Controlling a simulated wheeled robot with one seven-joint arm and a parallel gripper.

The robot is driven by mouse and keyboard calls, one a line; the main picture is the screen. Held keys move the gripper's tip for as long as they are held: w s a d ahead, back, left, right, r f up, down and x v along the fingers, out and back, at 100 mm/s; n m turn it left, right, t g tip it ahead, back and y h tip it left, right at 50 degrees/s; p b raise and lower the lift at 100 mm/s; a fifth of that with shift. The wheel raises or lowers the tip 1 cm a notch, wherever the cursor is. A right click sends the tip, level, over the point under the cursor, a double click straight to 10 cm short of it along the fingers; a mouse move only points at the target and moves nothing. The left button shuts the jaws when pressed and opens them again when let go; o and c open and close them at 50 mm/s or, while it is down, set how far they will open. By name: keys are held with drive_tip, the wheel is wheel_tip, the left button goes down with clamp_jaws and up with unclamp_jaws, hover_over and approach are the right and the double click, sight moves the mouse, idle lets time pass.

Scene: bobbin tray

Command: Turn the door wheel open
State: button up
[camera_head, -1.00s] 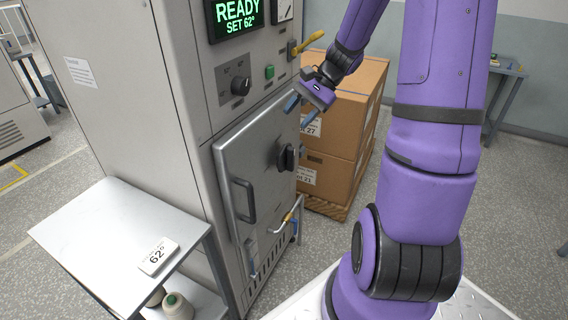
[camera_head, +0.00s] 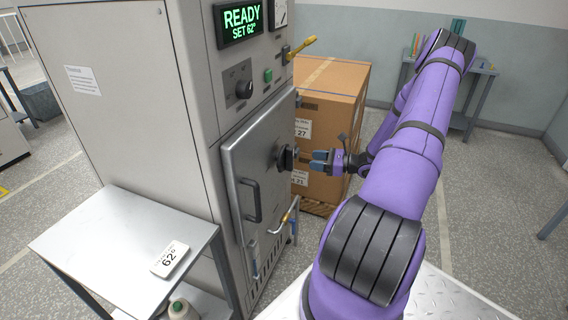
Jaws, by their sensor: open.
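The door wheel (camera_head: 285,158) is a dark knob on the right part of the grey metal door (camera_head: 262,190), which is shut in the cabinet front. My gripper (camera_head: 314,160) is open, with its blue fingers pointing left at the wheel from close by. It looks level with the wheel. I cannot tell whether the fingertips touch it. A dark bar handle (camera_head: 249,200) is on the left part of the door.
Cardboard boxes (camera_head: 338,100) stand behind my gripper. A yellow lever (camera_head: 300,47) sticks out above.

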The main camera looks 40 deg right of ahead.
sight(285, 158)
drive_tip(key=w+a+f, duration=0.1)
drive_tip(key=w, duration=0.2)
drive_tip(key=w+a+f+m+t+h, duration=0.1)
drive_tip(key=w, duration=0.2)
drive_tip(key=w+a+f+m, duration=0.1)
drive_tip(key=w, duration=0.2)
drive_tip(key=shift+t+h, duration=0.3)
drive_tip(key=shift+t, duration=0.1)
clamp_jaws()
